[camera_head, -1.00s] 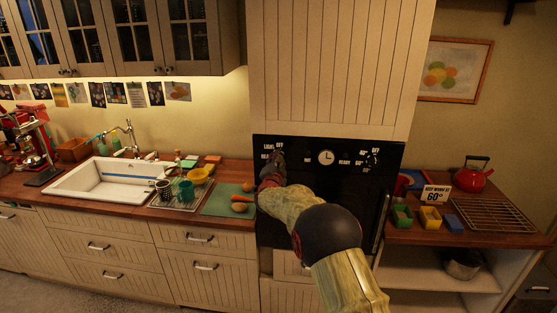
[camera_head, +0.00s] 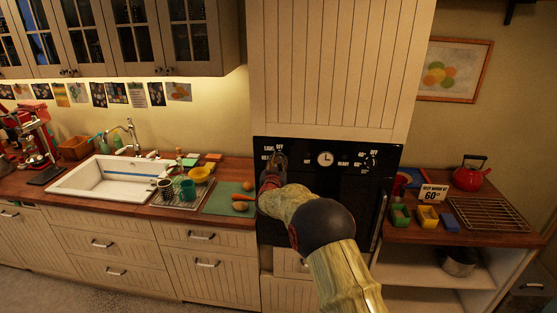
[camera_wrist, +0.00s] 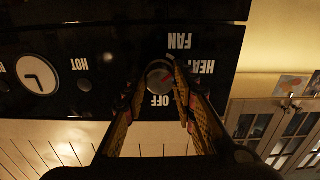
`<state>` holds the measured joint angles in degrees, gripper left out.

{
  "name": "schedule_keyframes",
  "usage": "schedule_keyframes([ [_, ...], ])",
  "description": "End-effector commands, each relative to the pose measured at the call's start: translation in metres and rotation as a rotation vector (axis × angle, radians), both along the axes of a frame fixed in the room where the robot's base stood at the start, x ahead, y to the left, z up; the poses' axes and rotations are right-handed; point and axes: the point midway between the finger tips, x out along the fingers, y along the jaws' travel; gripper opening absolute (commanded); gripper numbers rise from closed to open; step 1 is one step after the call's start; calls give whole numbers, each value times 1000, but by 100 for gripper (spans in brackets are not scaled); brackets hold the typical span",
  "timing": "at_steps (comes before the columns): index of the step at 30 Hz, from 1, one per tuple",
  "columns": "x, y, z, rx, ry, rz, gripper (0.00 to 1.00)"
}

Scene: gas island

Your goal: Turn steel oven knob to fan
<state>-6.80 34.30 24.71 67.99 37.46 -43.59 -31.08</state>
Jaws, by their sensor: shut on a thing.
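The steel oven knob (camera_wrist: 159,76) is a round metal knob on the black oven panel (camera_wrist: 90,45). In the wrist view, which is upside down, the labels OFF, HEAT and FAN stand around it. The FAN label (camera_wrist: 180,41) is beyond the knob, to its upper right. My gripper (camera_wrist: 161,82) is shut on the knob, one finger on each side. In the head view my gripper (camera_head: 271,173) is at the left end of the panel and largely hides the knob. I cannot tell for sure which label the knob points at.
A clock dial (camera_head: 326,158) sits mid-panel, with another knob (camera_head: 372,161) at the right. A green board (camera_head: 218,205) with food lies on the left counter. On the right counter are a red kettle (camera_head: 470,173), small coloured bins (camera_head: 427,217) and a wire rack (camera_head: 491,214).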

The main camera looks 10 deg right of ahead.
Motion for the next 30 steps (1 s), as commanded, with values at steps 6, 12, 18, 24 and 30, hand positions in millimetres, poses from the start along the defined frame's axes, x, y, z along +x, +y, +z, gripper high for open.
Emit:
schedule_keyframes([
  [6,-1,0,-3,-152,57,2,2],
  [12,-1,0,-4,-250,89,2,2],
  [18,-1,0,-5,-303,106,1,2],
  [24,-1,0,-5,-321,112,1,2],
  [30,-1,0,-5,-322,112,1,2],
])
